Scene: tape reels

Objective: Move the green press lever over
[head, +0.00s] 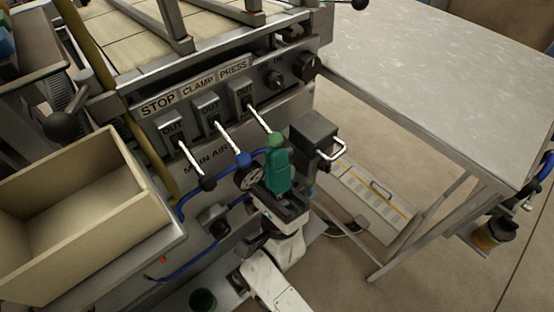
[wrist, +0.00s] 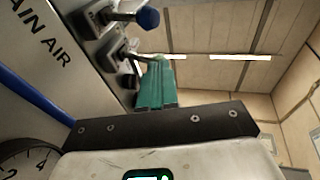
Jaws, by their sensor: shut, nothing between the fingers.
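The press lever has a white shaft and a green ball knob (head: 275,139). It slants down and right from the slot under the PRESS label (head: 234,68), beside an OUT mark. My gripper (head: 276,154) has green fingers, shut with nothing between them, just below the knob in the head view. I cannot tell whether they touch it.
The clamp lever's blue knob (head: 243,160) and the stop lever's black knob (head: 207,183) are close on the left. A grey box with a white handle (head: 316,136) is close on the right. A wooden bin (head: 85,205) stands left, a grey table (head: 450,80) right.

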